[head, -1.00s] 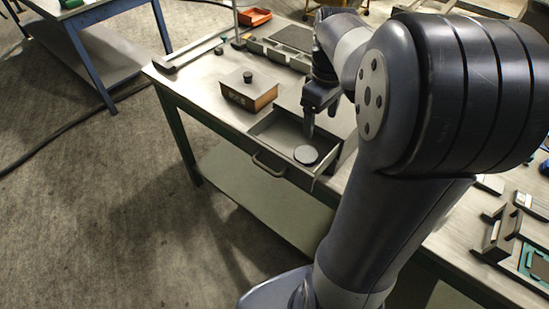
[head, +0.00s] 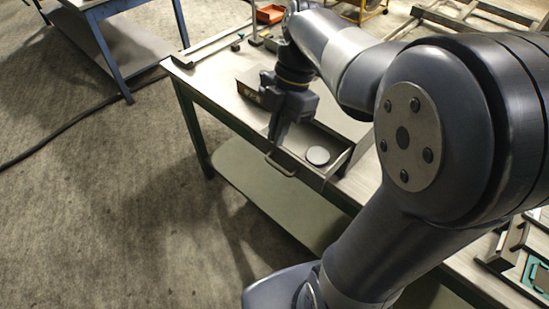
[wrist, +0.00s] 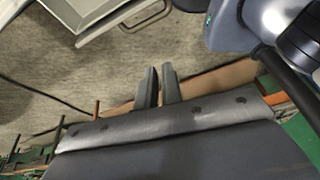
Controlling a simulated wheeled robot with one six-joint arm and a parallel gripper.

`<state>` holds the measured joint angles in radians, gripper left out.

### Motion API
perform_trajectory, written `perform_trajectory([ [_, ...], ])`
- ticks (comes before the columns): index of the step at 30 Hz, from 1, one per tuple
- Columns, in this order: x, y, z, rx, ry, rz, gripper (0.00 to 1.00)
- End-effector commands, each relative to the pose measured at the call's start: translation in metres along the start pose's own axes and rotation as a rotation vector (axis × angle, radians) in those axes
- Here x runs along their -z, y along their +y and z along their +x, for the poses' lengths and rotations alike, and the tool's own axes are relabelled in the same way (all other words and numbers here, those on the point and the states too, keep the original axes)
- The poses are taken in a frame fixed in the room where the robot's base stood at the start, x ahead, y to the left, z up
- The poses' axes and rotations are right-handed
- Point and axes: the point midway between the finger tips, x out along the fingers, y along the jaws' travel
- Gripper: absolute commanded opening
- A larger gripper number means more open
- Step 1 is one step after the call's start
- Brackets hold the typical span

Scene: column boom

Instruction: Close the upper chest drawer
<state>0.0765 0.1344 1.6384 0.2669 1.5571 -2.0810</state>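The upper chest drawer (head: 338,164) stands pulled out of its low grey chest at the table's front edge. Its bow handle (head: 281,167) faces the floor side. In the wrist view the drawer's handle (wrist: 147,18) shows at the top left, apart from the fingers. My gripper's fingers (wrist: 160,68) are close together with nothing between them.
A dark-topped box (head: 250,88) on the table is partly hidden behind my gripper. A blue-legged table (head: 110,50) stands at the left. The floor (head: 120,210) before the drawer is clear.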

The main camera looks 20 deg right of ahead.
Motion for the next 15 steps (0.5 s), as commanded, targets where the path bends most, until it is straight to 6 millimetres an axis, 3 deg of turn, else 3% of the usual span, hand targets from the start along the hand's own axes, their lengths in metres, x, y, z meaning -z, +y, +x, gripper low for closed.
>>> perform_trajectory([
  [8,0.015,-0.001,0.008,0.011,0.032,-0.144,0.0],
  [15,0.016,-0.002,0.05,0.014,0.032,-0.141,0.0],
])
